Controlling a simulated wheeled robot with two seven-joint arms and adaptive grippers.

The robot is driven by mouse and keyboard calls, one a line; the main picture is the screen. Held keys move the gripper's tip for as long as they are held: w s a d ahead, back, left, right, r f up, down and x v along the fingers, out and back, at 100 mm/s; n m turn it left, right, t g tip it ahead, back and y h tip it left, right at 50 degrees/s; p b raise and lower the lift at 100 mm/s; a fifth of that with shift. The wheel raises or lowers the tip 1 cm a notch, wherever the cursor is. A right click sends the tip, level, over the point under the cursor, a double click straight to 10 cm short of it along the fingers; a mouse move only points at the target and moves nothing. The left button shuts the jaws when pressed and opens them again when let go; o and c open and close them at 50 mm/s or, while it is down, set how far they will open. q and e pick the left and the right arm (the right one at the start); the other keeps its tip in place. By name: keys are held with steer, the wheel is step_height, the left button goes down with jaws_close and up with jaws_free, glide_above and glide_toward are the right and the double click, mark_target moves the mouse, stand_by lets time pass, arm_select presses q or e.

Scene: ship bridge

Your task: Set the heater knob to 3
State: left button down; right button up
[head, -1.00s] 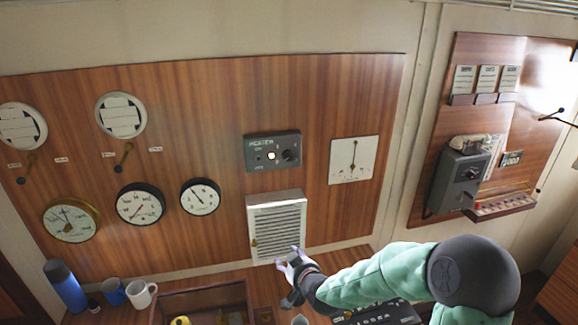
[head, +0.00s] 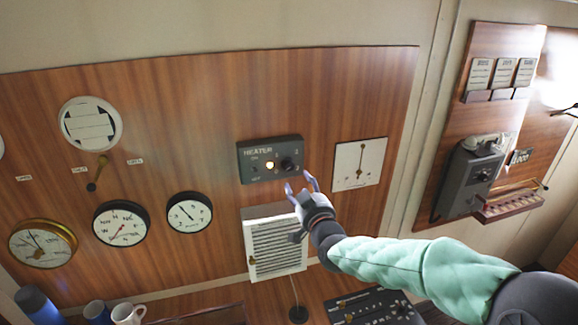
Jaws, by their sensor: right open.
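The heater panel (head: 270,158) is a dark grey box on the wood wall, labelled HEATER, with a lit yellowish lamp (head: 270,165) near its middle. The black heater knob (head: 288,164) is on its right side, with small marks around it; its exact setting is too small to read. An on/off switch sits at the panel's left. My right gripper (head: 299,185) is raised just below and right of the knob, its fingers apart and empty, pointing up toward the panel. I see no contact with the knob. My left gripper is not in view.
A white louvred vent (head: 274,245) is below the panel, partly behind my right gripper. A white square dial (head: 359,164) is to the right. Round gauges (head: 121,222) are at left. Mugs (head: 128,313) and a blue flask (head: 38,304) stand lower left. A grey telephone (head: 470,180) hangs at right.

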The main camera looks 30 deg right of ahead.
mark_target(290, 168)
steer(key=p+x, duration=0.2)
steer(key=x, duration=0.8)
steer(key=shift+w+f, duration=0.1)
steer(key=shift+f, duration=0.1)
steer(key=shift+a, duration=0.1)
jaws_close()
